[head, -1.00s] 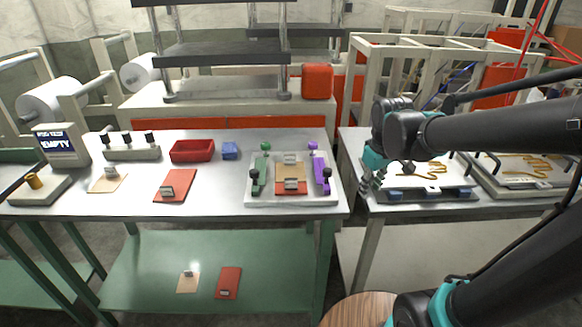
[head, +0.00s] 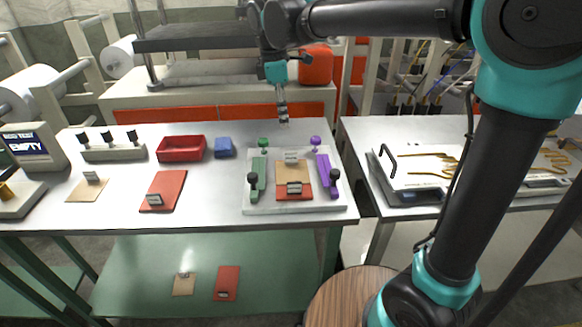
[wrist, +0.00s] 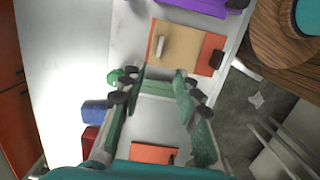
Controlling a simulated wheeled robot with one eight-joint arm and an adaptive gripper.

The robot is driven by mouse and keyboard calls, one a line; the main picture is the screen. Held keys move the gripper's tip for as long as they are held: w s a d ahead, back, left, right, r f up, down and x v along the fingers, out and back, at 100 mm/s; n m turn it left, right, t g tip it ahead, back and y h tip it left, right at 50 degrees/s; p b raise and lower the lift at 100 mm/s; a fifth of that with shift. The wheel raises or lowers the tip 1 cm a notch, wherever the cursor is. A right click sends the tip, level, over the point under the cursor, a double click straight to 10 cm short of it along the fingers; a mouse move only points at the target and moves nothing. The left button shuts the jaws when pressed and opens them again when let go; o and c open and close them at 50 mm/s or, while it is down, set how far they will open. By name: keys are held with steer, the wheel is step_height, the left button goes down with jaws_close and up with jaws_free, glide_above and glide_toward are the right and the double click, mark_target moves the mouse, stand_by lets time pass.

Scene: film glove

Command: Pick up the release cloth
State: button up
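No label marks the release cloth, so I cannot tell which piece it is. Flat sheets with small grey grips are in the head view: a tan sheet (head: 88,190), a red sheet (head: 165,188), and a tan one (head: 292,172) over a red one inside the clamp fixture (head: 258,207). The fixture's sheets also show in the wrist view (wrist: 175,45). My gripper (head: 283,118) hangs pointing down over the back of the table, behind the fixture. In the wrist view its fingers (wrist: 157,88) are apart with nothing between them.
A red bin (head: 181,148) and a blue block (head: 224,147) stand left of my gripper. Green (head: 259,172) and purple (head: 326,174) clamps flank the fixture. The lower shelf holds another tan sheet (head: 183,285) and red sheet (head: 227,282).

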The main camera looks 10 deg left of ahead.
mark_target(291, 153)
steer(key=f, duration=0.5)
steer(key=d+f, duration=0.1)
steer(key=f, duration=0.2)
steer(key=shift+w+f, duration=0.1)
steer(key=shift+w, duration=0.05)
steer(key=shift+w+d+f, duration=0.1)
steer(key=shift+d+f, duration=0.05)
steer(key=shift+f, duration=0.75)
steer(key=shift+w+d+f, duration=0.1)
steer(key=shift+d+f, duration=0.1)
steer(key=shift+f, duration=0.65)
steer(key=shift+d+f, duration=0.15)
steer(key=shift+f, duration=0.75)
jaws_close()
